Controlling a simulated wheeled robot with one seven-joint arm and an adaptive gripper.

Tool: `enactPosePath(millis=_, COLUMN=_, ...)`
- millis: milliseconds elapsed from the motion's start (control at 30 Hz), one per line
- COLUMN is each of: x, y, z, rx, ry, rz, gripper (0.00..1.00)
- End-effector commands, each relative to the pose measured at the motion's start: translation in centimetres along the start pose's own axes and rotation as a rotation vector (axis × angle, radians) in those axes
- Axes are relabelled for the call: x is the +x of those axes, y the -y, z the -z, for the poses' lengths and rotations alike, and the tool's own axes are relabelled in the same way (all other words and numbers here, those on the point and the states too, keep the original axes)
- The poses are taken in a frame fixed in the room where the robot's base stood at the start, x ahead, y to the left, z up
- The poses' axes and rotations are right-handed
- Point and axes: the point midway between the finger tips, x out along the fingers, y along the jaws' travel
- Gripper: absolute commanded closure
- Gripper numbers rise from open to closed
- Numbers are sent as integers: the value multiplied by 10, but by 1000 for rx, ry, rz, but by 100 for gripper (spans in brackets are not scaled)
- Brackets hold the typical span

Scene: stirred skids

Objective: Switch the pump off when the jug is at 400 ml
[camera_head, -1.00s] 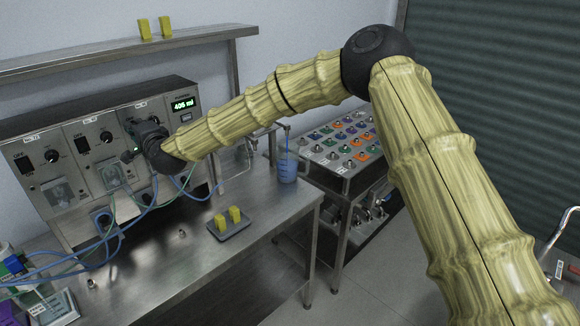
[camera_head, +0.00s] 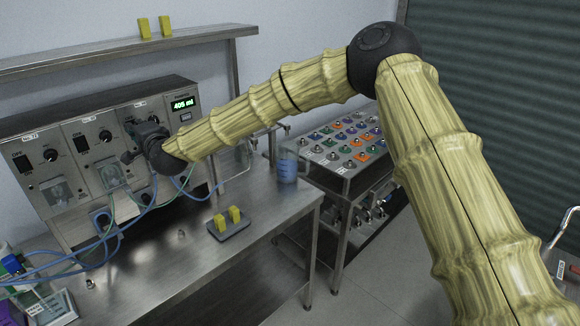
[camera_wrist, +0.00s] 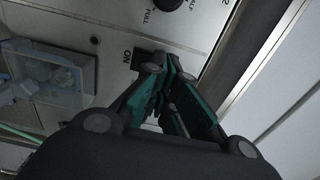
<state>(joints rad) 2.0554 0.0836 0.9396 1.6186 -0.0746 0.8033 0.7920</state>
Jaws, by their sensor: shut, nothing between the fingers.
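The jug (camera_head: 287,170) stands at the right end of the steel bench under a spout, with blue liquid in it. No blue stream shows between spout and jug. The green display (camera_head: 183,104) appears to read 405 ml. My gripper (camera_wrist: 168,66) is shut and empty, its fingertips close against the right-hand pump's panel (camera_wrist: 190,20). A black rocker switch (camera_wrist: 148,57) beside the "ON" label is mostly hidden behind the fingers; its position and any contact cannot be told. In the head view my wrist covers the switch.
Two other pump panels, left (camera_head: 42,156) and middle (camera_head: 92,140), sit alongside. Blue and green tubes (camera_head: 118,228) cross the bench in front. A small tray (camera_head: 232,233) with yellow blocks lies mid-bench. A rack of coloured knobs (camera_head: 345,140) stands beyond the jug.

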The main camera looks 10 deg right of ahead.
Motion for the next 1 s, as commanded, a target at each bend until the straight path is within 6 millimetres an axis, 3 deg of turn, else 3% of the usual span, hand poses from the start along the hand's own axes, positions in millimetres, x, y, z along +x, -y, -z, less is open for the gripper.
enactPosePath(millis=1000, x=-55, y=0, z=0, rx=-1, ry=0, rz=0, gripper=100)
